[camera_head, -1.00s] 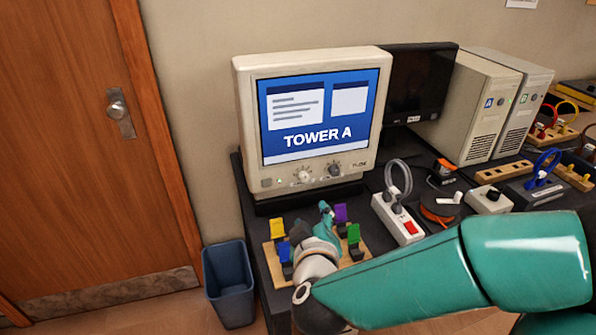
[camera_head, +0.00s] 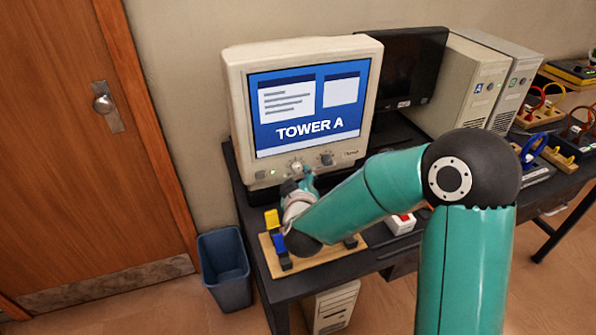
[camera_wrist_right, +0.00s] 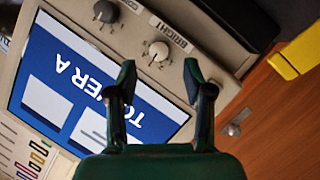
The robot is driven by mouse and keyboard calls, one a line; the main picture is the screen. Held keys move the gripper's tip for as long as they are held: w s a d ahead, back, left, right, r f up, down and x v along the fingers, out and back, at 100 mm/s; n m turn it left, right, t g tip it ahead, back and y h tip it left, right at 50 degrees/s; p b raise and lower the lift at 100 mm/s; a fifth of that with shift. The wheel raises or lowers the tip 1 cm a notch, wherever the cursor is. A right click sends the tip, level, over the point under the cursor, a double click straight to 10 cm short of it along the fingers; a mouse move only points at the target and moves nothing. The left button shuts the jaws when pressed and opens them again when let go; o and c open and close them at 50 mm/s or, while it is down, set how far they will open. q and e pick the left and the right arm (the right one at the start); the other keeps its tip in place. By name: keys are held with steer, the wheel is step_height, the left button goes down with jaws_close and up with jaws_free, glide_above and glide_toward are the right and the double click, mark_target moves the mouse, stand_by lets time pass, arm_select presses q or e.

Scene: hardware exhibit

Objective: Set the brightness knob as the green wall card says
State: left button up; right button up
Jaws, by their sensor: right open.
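The brightness knob (camera_wrist_right: 159,51) is a pale round knob on the front of the beige CRT monitor (camera_head: 234,105); part of the word BRIGHT shows beside it in the right wrist view. It is small in the head view (camera_head: 296,166). My right gripper (camera_wrist_right: 160,75) is open and empty, its two fingertips apart on either side of the knob's line of sight. Contact with the knob cannot be told. In the head view the right gripper (camera_head: 304,180) is just below the knob, partly hidden by my arm. The green wall card and my left gripper are not in view.
A second, darker knob (camera_head: 326,158) sits right of the brightness knob. Below is a wooden board (camera_head: 270,258) with yellow (camera_head: 271,219) and blue (camera_head: 278,242) pieces. A power strip (camera_head: 401,223) is partly behind my arm. A blue bin (camera_head: 224,270) stands left of the desk.

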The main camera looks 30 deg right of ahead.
mark_target(298, 170)
steer(key=shift+x, duration=2.2)
jaws_close()
